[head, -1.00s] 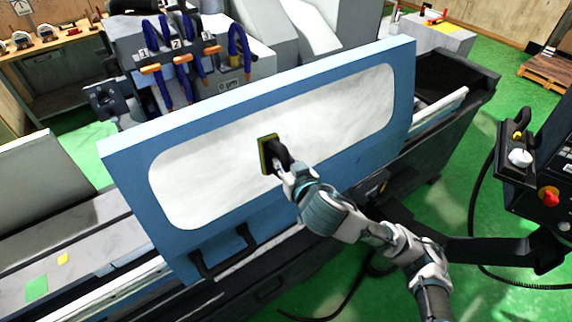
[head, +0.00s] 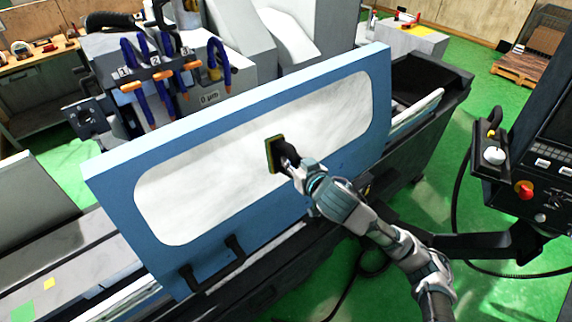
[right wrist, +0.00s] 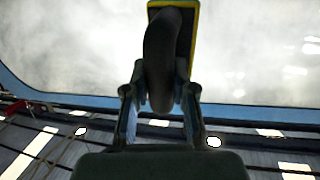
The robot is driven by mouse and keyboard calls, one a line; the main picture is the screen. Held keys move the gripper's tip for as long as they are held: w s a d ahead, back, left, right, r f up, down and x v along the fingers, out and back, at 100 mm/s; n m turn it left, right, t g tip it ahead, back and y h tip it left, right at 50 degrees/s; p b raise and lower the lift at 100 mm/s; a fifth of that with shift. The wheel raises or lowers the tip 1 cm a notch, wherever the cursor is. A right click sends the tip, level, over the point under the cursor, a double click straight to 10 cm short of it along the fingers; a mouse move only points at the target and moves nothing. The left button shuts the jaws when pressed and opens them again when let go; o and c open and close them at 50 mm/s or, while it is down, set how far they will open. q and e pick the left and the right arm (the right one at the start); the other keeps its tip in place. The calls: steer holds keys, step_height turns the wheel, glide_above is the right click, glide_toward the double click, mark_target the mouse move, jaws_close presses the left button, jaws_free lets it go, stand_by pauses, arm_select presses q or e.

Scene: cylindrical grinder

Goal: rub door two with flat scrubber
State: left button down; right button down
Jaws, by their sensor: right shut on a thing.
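The door is a blue panel (head: 112,190) with a large, cloudy whitish window (head: 215,180) and a black handle (head: 212,268) at its lower left. The flat scrubber (head: 271,155) has a dark body with a yellow edge and stands flat against or very near the window, right of its middle. My right gripper (head: 292,166) is shut on the scrubber's black handle. In the right wrist view the two fingers of my right gripper (right wrist: 160,105) clasp the scrubber's curved handle (right wrist: 165,55), with the cloudy window behind. No number shows on the door. My left gripper is out of view.
A control box (head: 510,165) with a red knob stands at the right, on a dark arm. Blue hoses with orange nozzles (head: 170,72) rise behind the door. A dark trough (head: 425,85) lies beyond its right end. Green floor (head: 500,235) is open at the right.

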steer(key=shift+w+d, duration=0.3)
steer(key=shift+d, duration=0.05)
steer(key=shift+s+p, duration=0.1)
steer(key=shift+p, duration=0.4)
steer(key=shift+s+a+p, duration=0.35)
steer(key=shift+s+a, duration=0.35)
steer(key=shift+a, duration=0.3)
steer(key=shift+s+a+p, duration=0.35)
steer(key=shift+s+a, duration=0.3)
steer(key=shift+a, duration=0.3)
steer(key=s+a, duration=0.1)
steer(key=s+a+p, duration=0.1)
steer(key=a, duration=0.1)
steer(key=shift+s+a, duration=0.25)
steer(key=shift+d, duration=0.1)
